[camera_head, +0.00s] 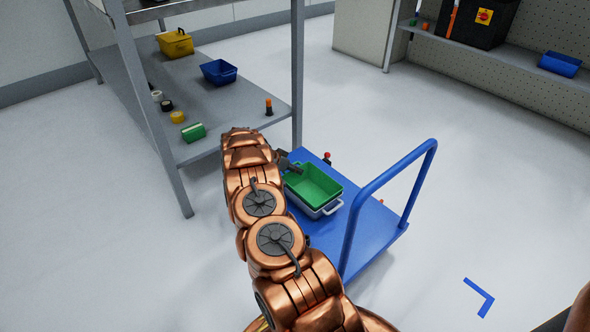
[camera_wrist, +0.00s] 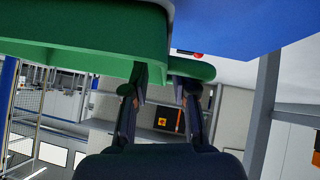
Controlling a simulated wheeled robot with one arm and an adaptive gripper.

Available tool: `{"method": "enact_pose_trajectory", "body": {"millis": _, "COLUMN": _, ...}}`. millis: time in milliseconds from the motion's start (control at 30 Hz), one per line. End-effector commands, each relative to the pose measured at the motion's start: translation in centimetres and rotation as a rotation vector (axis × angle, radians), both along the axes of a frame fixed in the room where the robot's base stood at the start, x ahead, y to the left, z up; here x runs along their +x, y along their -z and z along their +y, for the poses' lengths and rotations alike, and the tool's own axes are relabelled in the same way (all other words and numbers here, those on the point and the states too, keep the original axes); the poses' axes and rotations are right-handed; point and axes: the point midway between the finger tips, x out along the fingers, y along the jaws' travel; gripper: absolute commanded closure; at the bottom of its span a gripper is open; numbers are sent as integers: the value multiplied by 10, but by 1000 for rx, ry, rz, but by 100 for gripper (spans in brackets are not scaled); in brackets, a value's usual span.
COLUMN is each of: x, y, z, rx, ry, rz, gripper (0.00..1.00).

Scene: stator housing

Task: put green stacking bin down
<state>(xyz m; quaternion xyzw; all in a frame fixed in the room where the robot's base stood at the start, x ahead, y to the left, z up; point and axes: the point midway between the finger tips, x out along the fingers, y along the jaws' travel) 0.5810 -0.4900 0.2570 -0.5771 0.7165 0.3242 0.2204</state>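The green stacking bin (camera_head: 314,184) sits upright and empty in or on a light grey bin (camera_head: 324,212) on the blue cart. How far it is nested is unclear. My gripper (camera_head: 288,166) is at the bin's upper left end, partly hidden by my arm. In the wrist view, the green bin (camera_wrist: 100,45) fills the upper left. My gripper's fingertips (camera_wrist: 160,82) are at its handle edge (camera_wrist: 193,68), with a visible gap between the fingers. Whether they press on the handle is unclear.
The blue cart (camera_head: 352,250) has a tall blue push handle (camera_head: 385,200) right of the bin. A small red-topped item (camera_head: 327,158) stands behind it. A metal shelf (camera_head: 240,105) at left holds a blue bin (camera_head: 218,72) and a yellow bin (camera_head: 175,43).

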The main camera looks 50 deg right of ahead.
Motion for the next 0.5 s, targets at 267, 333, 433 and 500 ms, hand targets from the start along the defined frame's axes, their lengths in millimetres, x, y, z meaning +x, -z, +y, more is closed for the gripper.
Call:
{"method": "enact_pose_trajectory", "body": {"millis": 267, "x": 0, "y": 0, "z": 0, "rx": 0, "ry": -1, "rz": -1, "gripper": 69}}
{"method": "enact_pose_trajectory", "body": {"millis": 333, "x": 1, "y": -1, "z": 0, "rx": 0, "ry": -1, "rz": -1, "gripper": 69}}
{"method": "enact_pose_trajectory", "body": {"millis": 433, "x": 1, "y": -7, "z": 0, "rx": 0, "ry": -1, "rz": -1, "gripper": 69}}
{"method": "enact_pose_trajectory", "body": {"millis": 500, "x": 3, "y": -16, "z": 6, "rx": 0, "ry": -4, "rz": -1, "gripper": 69}}
